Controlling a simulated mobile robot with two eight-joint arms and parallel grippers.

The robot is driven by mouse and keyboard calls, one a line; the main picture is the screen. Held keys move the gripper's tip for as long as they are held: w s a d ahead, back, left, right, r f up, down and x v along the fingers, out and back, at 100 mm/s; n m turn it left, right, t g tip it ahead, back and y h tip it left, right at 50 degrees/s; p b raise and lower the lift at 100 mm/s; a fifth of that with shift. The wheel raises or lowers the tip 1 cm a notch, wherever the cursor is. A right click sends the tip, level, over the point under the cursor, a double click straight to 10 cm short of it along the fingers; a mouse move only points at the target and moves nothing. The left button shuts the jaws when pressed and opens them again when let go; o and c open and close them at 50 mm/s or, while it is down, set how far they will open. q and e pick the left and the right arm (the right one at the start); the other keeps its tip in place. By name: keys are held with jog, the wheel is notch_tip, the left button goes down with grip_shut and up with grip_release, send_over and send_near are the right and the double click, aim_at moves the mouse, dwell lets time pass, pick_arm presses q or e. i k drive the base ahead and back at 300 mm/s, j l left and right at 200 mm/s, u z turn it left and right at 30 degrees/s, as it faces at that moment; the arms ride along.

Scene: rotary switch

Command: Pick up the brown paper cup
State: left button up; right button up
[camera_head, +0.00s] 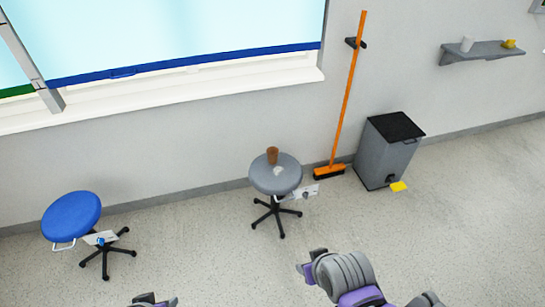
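A small brown paper cup (272,155) stands upright on the seat of a grey round stool (262,180) near the wall. A small whitish item (278,170) lies on the seat in front of it; I cannot tell what it is. Parts of my own arms show at the bottom edge, well in front of the stool and apart from the cup. I cannot make out either gripper's fingers.
A blue stool (71,216) stands at the left. An orange broom (347,95) leans on the wall beside a grey bin (387,155), with a yellow piece (398,186) at its foot. A wall shelf (485,52) is at upper right. Floor before the grey stool is clear.

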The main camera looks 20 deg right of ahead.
aim_at(272, 152)
jog(key=i+l, duration=1.5)
jog(key=i, duration=0.1)
